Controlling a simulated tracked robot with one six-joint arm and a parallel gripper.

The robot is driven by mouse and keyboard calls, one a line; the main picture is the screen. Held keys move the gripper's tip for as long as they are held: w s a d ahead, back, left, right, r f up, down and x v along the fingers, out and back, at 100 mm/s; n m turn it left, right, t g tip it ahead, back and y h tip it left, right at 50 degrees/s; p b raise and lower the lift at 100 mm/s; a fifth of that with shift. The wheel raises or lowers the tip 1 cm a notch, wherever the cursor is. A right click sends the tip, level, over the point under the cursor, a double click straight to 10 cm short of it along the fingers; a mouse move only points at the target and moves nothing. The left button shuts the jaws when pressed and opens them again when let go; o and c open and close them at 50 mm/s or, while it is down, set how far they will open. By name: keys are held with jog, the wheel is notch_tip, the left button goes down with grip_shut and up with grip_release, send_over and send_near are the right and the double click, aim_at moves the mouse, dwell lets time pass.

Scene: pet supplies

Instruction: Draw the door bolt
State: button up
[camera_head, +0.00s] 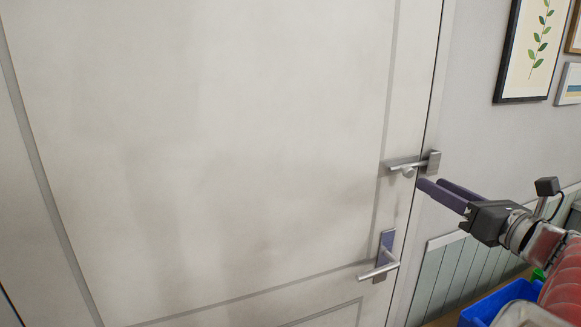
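The door bolt (398,164) is a metal bar lying roughly level near the right edge of a pale door (250,130). A small round knob (408,172) sticks out from it. The bar's right end reaches a grey metal keeper (434,162) at the frame; how deep it sits inside is too small to tell. My gripper (431,183) comes in from the right with two dark purple fingers pointing left. The fingers look apart, with nothing between them. Their tips are just below and right of the knob, and appear not to touch it.
A lever handle (379,269) on a dark plate sits below the bolt. Framed pictures (525,50) hang on the right wall above pale green panelling (455,266). A blue bin (500,299) is at bottom right. The door face left of the bolt is clear.

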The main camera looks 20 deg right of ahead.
aim_at(413, 174)
jog(key=shift+w+a, duration=0.1)
jog(key=shift+w, duration=3.5)
jog(key=shift+c, duration=0.5)
grip_shut()
